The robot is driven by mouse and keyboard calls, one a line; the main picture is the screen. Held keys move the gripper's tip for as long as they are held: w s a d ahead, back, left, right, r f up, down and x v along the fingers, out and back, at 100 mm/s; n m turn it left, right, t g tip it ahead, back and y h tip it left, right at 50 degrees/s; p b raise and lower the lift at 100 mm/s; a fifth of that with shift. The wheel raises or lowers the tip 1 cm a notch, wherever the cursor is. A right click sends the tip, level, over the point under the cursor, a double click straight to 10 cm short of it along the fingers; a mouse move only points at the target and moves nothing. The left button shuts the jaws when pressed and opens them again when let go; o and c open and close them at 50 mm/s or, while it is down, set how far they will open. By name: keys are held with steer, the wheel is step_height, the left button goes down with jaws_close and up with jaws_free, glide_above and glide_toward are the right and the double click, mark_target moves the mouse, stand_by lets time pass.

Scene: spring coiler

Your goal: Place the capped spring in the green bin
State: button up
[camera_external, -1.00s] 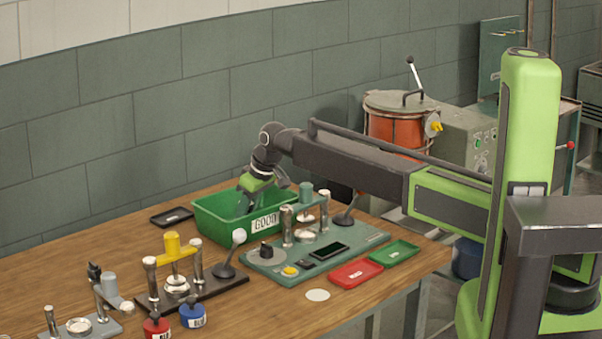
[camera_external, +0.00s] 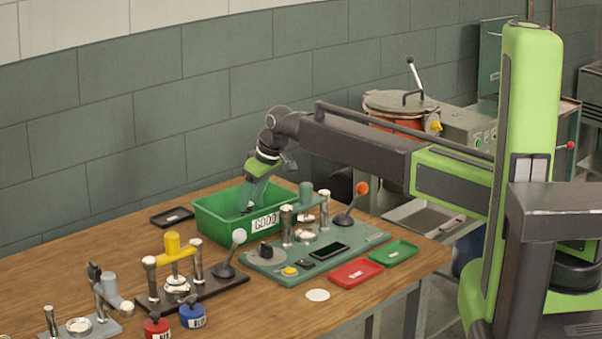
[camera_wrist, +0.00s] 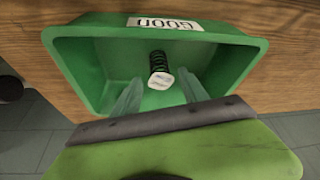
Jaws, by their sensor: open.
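The green bin (camera_external: 208,224), labelled GOOD, stands on the wooden bench near the wall. It also fills the upper part of the wrist view (camera_wrist: 95,65). The capped spring (camera_wrist: 158,68), a dark coil with a pale cap, is inside the bin in the wrist view, beyond my fingertips and apart from them. My gripper (camera_external: 246,206) points down into the bin in the external view. In the wrist view my gripper (camera_wrist: 160,92) has its two translucent fingers spread apart with nothing between them.
A green tester station (camera_external: 350,254) with a lever stands just right of the bin. Red (camera_external: 355,273) and green (camera_external: 396,252) trays lie near the bench edge. A black press with a yellow top (camera_external: 172,244) stands in front. A small black tray (camera_external: 171,217) lies left of the bin.

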steer(key=p+v, duration=0.5)
steer(key=v, duration=0.2)
steer(key=shift+d, duration=0.1)
steer(key=w+d+f+m+h, duration=0.1)
steer(key=w+d+m, duration=0.15)
steer(key=d, duration=1.45)
steer(key=w+d+m+h, duration=0.1)
steer(key=d+m, duration=0.2)
steer(key=d, duration=1.5)
steer(key=s+d+m+g+h, duration=0.1)
steer(key=s+d+m, duration=0.2)
steer(key=d, duration=1.1)
steer(key=s+d+m+g, duration=0.1)
steer(key=s+d+m, duration=0.2)
steer(key=s+d, duration=0.5)
steer(key=d, duration=0.6)
steer(key=shift+s+d+f+m+h, duration=0.3)
steer(key=shift+f+m+h, duration=0.05)
steer(key=shift+h, duration=0.05)
